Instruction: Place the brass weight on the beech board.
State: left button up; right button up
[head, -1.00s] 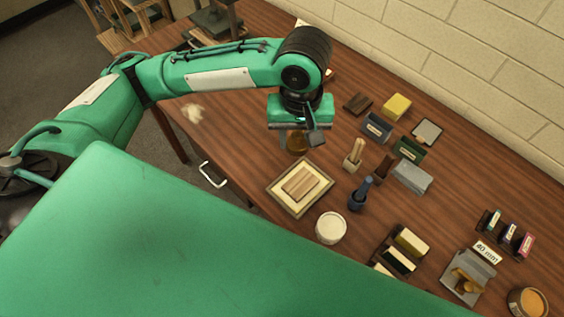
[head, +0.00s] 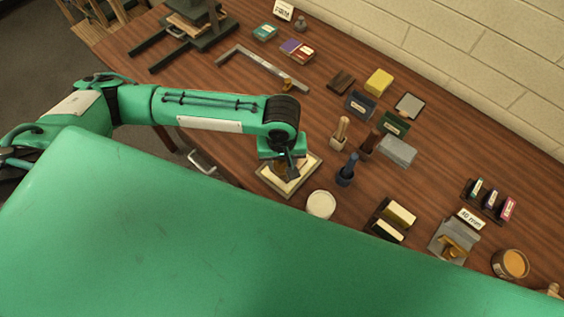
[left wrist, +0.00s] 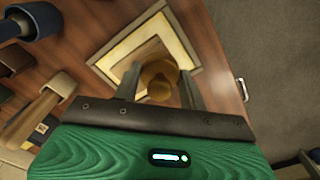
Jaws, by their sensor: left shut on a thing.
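My left gripper (head: 284,172) is shut on the brass weight (head: 278,169), over the framed cream tray (head: 314,160). In the left wrist view the round, knobbed brass weight (left wrist: 158,76) sits between the two fingers of the gripper (left wrist: 160,88). The beech board (left wrist: 140,52) lies in the middle of the tray, behind the weight and partly covered by it. I cannot tell whether the weight touches the board or hangs just above it. In the head view the gripper hides most of the board. My right gripper is not in view.
A white round tub (head: 320,205) stands right of the tray. A blue-handled tool (head: 346,170) and a wooden-handled one (head: 340,133) stand beyond it. Grey, green and yellow blocks and holders stand further right. The table's front edge is close to the tray.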

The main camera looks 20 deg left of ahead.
pick_arm(q)
notch_tip(320, 180, down, 2)
jog(key=shift+f, duration=0.1)
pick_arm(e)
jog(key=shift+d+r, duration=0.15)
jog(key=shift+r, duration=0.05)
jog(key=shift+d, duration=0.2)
pick_arm(q)
jog(key=o, duration=1.3)
jog(key=shift+f, duration=0.15)
jog(key=shift+o, duration=0.2)
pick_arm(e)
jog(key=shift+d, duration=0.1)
pick_arm(q)
notch_tip(320, 180, up, 11)
jog(key=shift+r+b, duration=0.15)
jog(key=shift+b, duration=0.45)
jog(key=shift+r, duration=0.5)
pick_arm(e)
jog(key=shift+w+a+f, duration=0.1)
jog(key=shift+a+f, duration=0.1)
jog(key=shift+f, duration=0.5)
